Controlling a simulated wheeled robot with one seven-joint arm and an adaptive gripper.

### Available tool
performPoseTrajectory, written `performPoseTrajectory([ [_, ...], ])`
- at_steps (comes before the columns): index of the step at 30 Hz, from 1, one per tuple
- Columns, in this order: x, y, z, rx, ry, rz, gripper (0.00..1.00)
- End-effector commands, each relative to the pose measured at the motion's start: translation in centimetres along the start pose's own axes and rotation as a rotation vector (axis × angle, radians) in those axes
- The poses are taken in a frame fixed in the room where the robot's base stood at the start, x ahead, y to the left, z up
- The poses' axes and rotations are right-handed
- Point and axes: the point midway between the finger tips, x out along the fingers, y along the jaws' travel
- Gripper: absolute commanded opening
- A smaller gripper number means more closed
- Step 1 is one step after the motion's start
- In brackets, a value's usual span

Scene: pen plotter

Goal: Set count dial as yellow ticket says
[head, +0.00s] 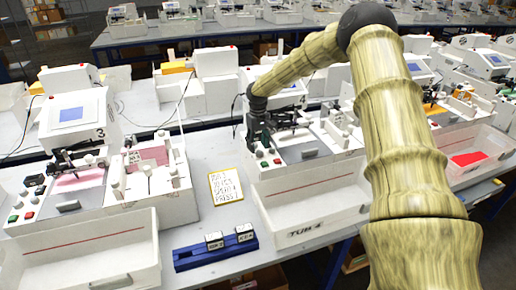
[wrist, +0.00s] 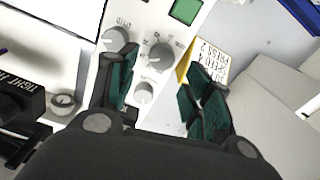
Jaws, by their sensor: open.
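The yellow ticket (head: 225,187) lies on the bench between two plotters; its handwriting is only partly legible. It also shows in the wrist view (wrist: 207,60), where "SPEED 4" and "PRESS 2" seem to read. In the wrist view a plotter panel carries three grey dials: an upper-left dial (wrist: 115,38), a larger middle dial (wrist: 160,57) and a lower dial (wrist: 143,92). Their labels are too small to tell which is the count dial. My gripper (wrist: 162,64) is open and empty above this panel, the middle dial between its fingers in the picture. In the head view my gripper (head: 258,128) partly covers the panel.
A green button (wrist: 186,11) sits beside the dials. A blue rack (head: 215,252) with two labelled blocks stands at the bench front. White tubs (head: 85,255) stand before the plotters, one marked "TUB 4" (head: 312,219). Another plotter (head: 75,125) stands left.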

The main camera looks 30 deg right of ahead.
Motion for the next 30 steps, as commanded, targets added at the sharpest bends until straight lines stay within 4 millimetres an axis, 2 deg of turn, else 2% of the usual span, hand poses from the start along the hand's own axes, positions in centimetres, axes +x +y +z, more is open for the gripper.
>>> performPoseTrajectory([
  [9, 2.8, 0.1, 0.0, 0.002, 0.000, -0.001, 0.50],
  [23, 3.6, 0.0, 0.0, 0.000, 0.001, 0.000, 0.50],
  [26, 3.6, 0.0, 0.0, 0.000, 0.001, 0.000, 0.36],
  [30, 3.6, 0.0, 0.0, 0.000, 0.001, 0.000, 0.10],
])
